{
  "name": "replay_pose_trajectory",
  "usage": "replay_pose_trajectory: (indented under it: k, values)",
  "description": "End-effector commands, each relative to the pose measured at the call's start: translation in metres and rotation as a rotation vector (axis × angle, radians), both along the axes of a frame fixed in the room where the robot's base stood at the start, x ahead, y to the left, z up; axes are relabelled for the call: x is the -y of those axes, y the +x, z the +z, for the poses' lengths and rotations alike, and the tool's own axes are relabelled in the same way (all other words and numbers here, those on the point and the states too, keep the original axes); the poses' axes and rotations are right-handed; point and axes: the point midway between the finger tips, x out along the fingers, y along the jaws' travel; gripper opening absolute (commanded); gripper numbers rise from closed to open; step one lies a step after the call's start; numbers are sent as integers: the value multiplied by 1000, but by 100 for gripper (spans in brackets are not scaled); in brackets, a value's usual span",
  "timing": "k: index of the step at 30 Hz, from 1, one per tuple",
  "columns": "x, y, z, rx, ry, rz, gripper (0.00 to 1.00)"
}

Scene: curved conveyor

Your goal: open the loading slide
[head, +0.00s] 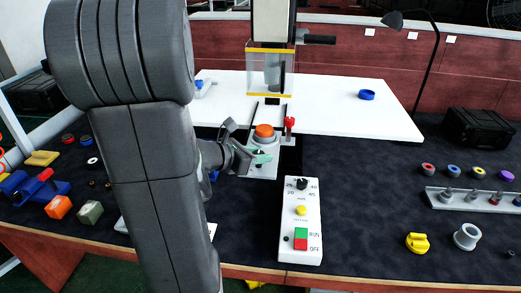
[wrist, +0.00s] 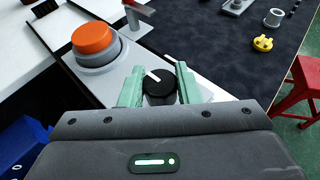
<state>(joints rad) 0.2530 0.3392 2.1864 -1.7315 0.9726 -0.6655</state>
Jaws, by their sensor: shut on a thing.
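My gripper (head: 259,158) is low over a light panel at the table's middle. In the wrist view its two green fingers (wrist: 159,88) stand on either side of a round black knob (wrist: 160,86) with a white pointer line, and are shut on it. An orange push button (head: 264,131) on a grey collar is just behind the knob; it also shows in the wrist view (wrist: 93,39). A red-topped lever (head: 289,123) stands right of the button. A clear guard with yellow edges (head: 270,70) stands behind. I cannot tell which part is the loading slide.
A white control box (head: 301,225) with a dial and a red and green switch lies front right. A blue ring (head: 367,95) lies on the white table (head: 340,118). A yellow knob (head: 417,243) and a grey ring (head: 467,236) lie right. Blue clamps (head: 42,186) lie left.

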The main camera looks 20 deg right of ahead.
Motion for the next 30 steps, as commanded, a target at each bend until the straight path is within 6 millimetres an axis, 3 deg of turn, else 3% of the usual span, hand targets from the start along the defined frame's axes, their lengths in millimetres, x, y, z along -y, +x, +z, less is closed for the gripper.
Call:
replay_pose_trajectory:
  k: [15, 16, 18, 30]
  values:
    - [-4, -6, 1, 1, -1, 1, 0]
    - [-4, -6, 1, 1, -2, 1, 36]
    - [-4, -6, 1, 1, -1, 1, 49]
    - [-8, -7, 2, 1, -1, 1, 52]
